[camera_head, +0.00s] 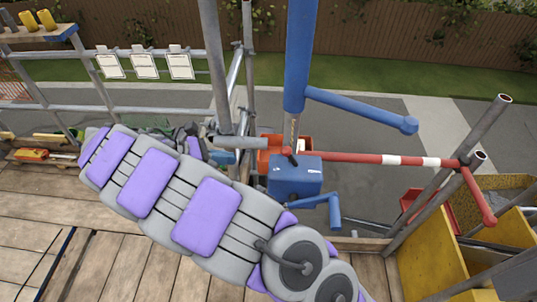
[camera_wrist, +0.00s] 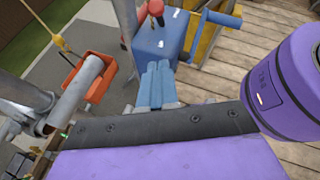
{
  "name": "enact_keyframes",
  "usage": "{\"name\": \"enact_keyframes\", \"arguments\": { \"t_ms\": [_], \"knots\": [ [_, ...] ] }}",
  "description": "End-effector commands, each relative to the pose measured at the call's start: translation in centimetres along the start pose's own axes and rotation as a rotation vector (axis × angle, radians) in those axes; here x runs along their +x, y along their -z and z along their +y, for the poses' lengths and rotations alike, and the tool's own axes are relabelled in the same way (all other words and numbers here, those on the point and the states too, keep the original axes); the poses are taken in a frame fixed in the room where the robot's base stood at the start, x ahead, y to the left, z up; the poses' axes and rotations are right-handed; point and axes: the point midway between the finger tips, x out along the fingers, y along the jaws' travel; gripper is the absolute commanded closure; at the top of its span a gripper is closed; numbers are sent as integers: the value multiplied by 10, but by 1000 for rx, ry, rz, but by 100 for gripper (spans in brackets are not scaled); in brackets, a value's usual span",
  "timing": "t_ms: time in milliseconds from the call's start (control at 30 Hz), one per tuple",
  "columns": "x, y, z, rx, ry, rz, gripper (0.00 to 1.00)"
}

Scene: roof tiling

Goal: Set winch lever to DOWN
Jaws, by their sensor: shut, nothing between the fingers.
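The blue winch box (camera_head: 295,180) hangs near the base of the blue post, right of my gripper. It also shows at the top middle of the wrist view (camera_wrist: 172,36). In the head view, a short dark lever piece (camera_head: 290,157) shows at the box's top edge. My gripper (camera_wrist: 158,68) is shut and empty, its blue fingers pointing at the box. In the head view it is partly hidden by my arm. I cannot tell whether the fingertips touch the box.
A blue post (camera_head: 299,60) with a side arm rises above the box. A red-and-white rail (camera_head: 370,159) runs right. An orange bucket (camera_wrist: 88,82) hangs left in the wrist view. Grey scaffold tubes (camera_head: 214,60) stand nearby. A yellow skip (camera_head: 432,245) is at right.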

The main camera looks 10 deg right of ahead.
Motion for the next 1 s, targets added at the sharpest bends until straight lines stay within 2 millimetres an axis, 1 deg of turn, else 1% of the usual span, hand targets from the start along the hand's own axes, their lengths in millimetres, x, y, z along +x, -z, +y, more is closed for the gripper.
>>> {"name": "enact_keyframes", "arguments": {
  "t_ms": [300,367,467,567,800,933,967,1000],
  "knots": [
    [0,1,0,1,0,-1,100],
    [2,1,0,1,0,-2,100],
    [11,1,0,2,0,-1,100],
    [26,1,0,2,3,-3,100],
    [76,2,-1,0,4,-2,100],
    [100,1,0,1,2,-2,100],
    [104,0,0,2,1,0,100],
    [107,-6,0,4,1,1,100]
  ]
}}
